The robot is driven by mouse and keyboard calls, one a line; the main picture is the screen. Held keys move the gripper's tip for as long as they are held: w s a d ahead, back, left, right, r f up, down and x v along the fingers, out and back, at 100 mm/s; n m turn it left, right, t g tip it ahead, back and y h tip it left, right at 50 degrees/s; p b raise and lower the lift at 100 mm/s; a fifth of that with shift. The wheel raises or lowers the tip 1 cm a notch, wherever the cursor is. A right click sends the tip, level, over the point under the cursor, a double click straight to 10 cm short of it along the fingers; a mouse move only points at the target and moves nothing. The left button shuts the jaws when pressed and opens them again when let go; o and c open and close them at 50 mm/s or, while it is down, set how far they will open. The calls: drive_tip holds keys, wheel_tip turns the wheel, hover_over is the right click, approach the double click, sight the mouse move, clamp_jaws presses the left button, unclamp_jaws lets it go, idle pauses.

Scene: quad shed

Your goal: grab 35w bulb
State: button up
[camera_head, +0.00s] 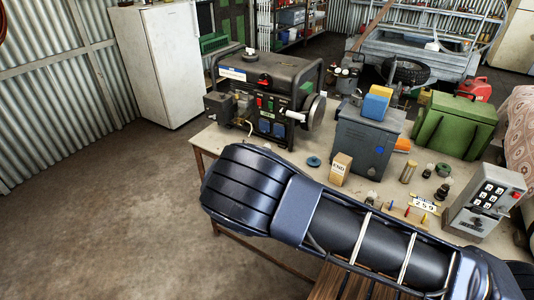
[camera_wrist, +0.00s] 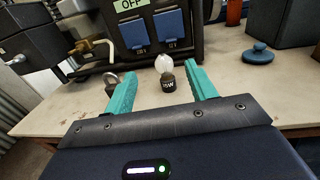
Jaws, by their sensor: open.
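A bulb with a clear glass top and a dark base (camera_wrist: 167,80) stands upright on the workbench in the wrist view. Its base carries small pale lettering, too small to read surely. My gripper (camera_wrist: 161,72) is open, with its two teal fingers apart. The bulb shows between the fingers, toward their far ends, and nothing is held. I cannot tell whether the bulb is inside the reach of the fingertips. In the head view my arm covers that part of the bench, and neither this bulb nor my gripper's fingers show.
A dark generator (camera_head: 270,90) with blue socket covers (camera_wrist: 172,30) stands just behind the bulb. Other bulbs (camera_head: 443,190) and a keypad box (camera_head: 485,205) stand at the bench's right.

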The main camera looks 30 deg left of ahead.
drive_tip(key=shift+f, duration=0.85)
drive_tip(key=shift+w, duration=0.3)
drive_tip(key=w, duration=1)
drive_tip(key=shift+w+a+f, duration=0.1)
drive_tip(key=shift+a, duration=0.3)
drive_tip(key=c, duration=1.1)
